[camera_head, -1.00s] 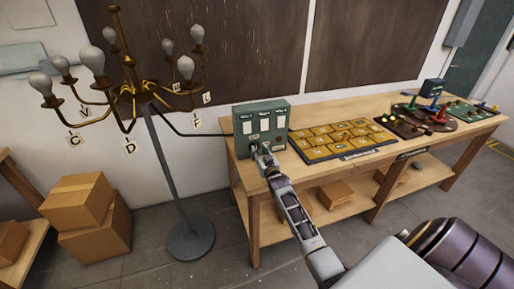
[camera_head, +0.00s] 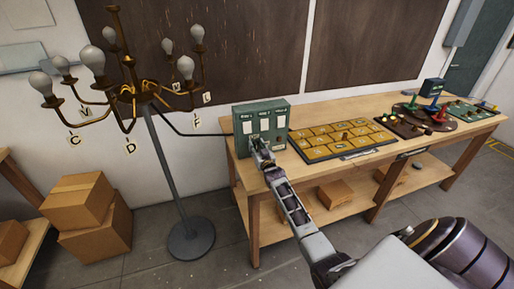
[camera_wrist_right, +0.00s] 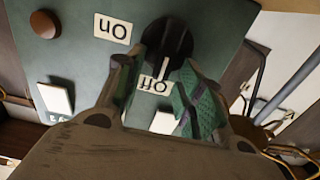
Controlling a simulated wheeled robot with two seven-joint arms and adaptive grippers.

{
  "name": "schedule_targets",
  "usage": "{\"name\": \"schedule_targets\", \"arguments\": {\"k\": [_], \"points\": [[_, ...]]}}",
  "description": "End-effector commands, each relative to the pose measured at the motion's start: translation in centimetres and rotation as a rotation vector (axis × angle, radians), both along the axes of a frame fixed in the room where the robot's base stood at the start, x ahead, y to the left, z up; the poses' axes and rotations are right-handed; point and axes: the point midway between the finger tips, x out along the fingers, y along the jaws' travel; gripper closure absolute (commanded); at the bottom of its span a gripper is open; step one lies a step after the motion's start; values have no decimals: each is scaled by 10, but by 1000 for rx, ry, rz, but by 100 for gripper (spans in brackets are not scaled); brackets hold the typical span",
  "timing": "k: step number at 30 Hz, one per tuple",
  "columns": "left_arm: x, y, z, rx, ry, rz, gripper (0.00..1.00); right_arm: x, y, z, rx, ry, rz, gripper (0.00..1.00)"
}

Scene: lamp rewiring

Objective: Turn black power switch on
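The green switch box (camera_head: 250,148) stands at the left end of the workbench. Its front shows in the right wrist view (camera_wrist_right: 75,62), upside down, with a white "On" label (camera_wrist_right: 113,28) and an "Off" label (camera_wrist_right: 155,86). The black power switch (camera_wrist_right: 168,35) is round and sits between the labels; its exact lever position is hard to tell. My right gripper (camera_head: 260,147) is at the box front. In the right wrist view my right gripper (camera_wrist_right: 165,75) has its fingers apart, with the switch at their tips; contact is unclear. My left gripper is not in view.
A brass chandelier lamp (camera_head: 135,95) with several unlit grey bulbs stands left of the workbench (camera_head: 330,100), cabled to the box. A yellow tile panel (camera_head: 340,140) lies right of the box. Cardboard boxes (camera_head: 75,200) are stacked on the floor at left.

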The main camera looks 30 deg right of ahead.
Motion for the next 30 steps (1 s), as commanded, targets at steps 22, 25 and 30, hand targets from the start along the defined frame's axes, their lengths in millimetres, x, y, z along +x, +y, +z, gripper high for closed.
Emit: {"name": "schedule_targets", "arguments": {"k": [22, 25, 30], "points": [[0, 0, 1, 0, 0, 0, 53, -1, -2, 0, 50, -12, 0, 100], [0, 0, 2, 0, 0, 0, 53, -1, -3, 0, 88, -21, 0, 100], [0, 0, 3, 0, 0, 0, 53, -2, -5, 0, 192, -46, 0, 100]]}}
